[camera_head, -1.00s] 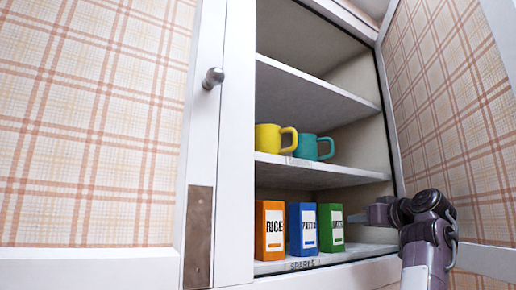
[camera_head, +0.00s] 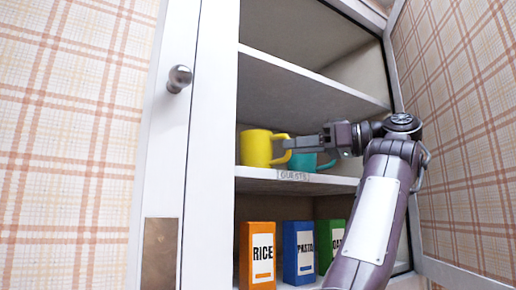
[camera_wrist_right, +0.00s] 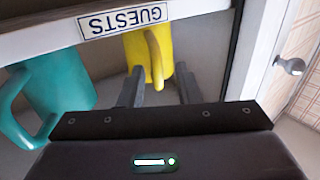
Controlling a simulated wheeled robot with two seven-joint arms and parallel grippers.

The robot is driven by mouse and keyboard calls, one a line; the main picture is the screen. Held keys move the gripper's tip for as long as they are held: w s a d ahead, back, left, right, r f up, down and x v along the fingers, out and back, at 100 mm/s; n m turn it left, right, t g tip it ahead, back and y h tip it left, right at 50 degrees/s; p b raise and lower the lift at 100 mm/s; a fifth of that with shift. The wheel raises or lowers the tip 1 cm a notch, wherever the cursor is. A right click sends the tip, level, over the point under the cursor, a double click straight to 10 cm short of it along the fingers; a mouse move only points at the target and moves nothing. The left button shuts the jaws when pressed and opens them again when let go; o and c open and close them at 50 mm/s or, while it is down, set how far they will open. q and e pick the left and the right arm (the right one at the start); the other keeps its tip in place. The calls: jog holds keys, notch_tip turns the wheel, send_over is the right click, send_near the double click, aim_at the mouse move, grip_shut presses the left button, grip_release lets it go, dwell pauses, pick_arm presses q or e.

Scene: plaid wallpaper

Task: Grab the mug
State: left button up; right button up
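A yellow mug (camera_head: 256,148) stands on the middle shelf of the open cabinet, and it also shows in the right wrist view (camera_wrist_right: 151,47) with its handle towards the gripper. A teal mug (camera_head: 302,162) stands to its right, partly hidden behind my right gripper; it also shows at the left of the right wrist view (camera_wrist_right: 62,82). My right gripper (camera_head: 290,144) reaches in from the right at mug height. In the right wrist view the gripper (camera_wrist_right: 160,70) has its fingers apart, with the yellow handle between their tips and gaps visible. My left gripper is out of view.
The middle shelf edge carries a GUESTS label (camera_head: 293,176). Below stand an orange RICE box (camera_head: 258,255), a blue PASTA box (camera_head: 299,253) and a green box (camera_head: 330,243). The shelf above (camera_head: 305,85) is empty. A white door with a knob (camera_head: 179,78) is at the left.

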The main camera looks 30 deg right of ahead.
aim_at(266, 153)
jog(key=shift+p+x, duration=0.35)
jog(key=shift+x, duration=0.9)
jog(key=shift+w+d, duration=0.1)
jog(key=shift+d, duration=0.05)
grip_shut()
